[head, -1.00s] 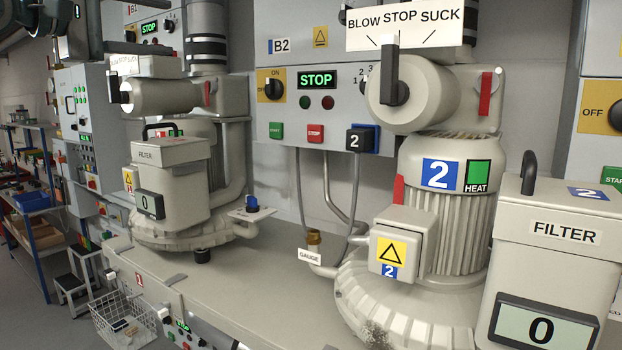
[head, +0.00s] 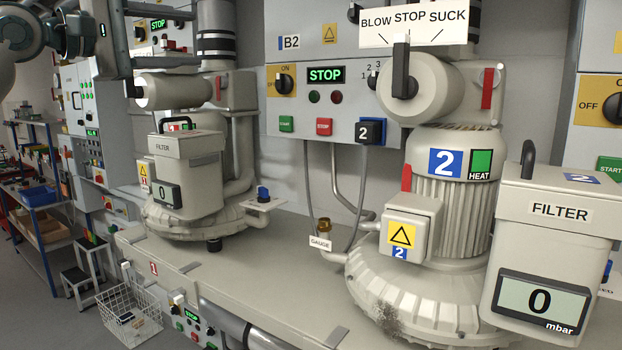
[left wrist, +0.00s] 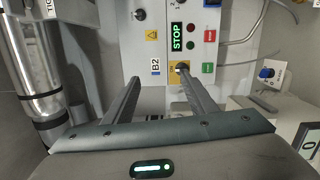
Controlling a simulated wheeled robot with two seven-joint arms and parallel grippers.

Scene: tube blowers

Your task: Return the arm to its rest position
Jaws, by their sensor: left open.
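My left arm (head: 30,38) comes in at the top left of the head view, bent in the air. My left gripper (head: 150,42) is in front of the far blower's upper part and the panel behind it. In the left wrist view the gripper (left wrist: 158,76) has its two dark fingers apart, with nothing between them. They point toward the grey B2 panel (head: 296,85), which also shows in the left wrist view (left wrist: 156,50). I cannot tell the exact gap to the panel. My right arm and gripper are not in view.
Blower 2 (head: 452,210) with its filter box (head: 555,250) stands at the right of the bench (head: 270,265). The far blower (head: 185,180) stands at the left, below my gripper. Shelves (head: 32,185) and a step stool (head: 85,272) stand left.

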